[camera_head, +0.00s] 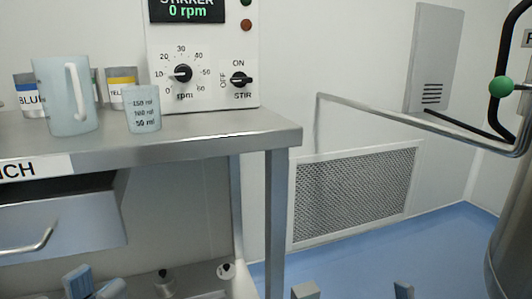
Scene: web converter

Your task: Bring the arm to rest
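Two blue-grey finger-like tips (95,287) stand close together at the bottom left edge, in front of the lower shelf. I take them for my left gripper. Its body is cut off, and I cannot tell whether it is open or shut. I see nothing held between the tips. Two grey tips (354,291) stand well apart at the bottom edge, right of the bench leg. They look like my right gripper, open, with only blue floor showing between them.
A steel bench (210,139) carries a jug (55,110), a small beaker (143,108), labelled jars and a stirrer unit (205,55) reading 0 rpm. A drawer (60,225) sits below. A metal rail (400,117) and steel vessel (510,240) are at right. Blue floor (350,255) between is clear.

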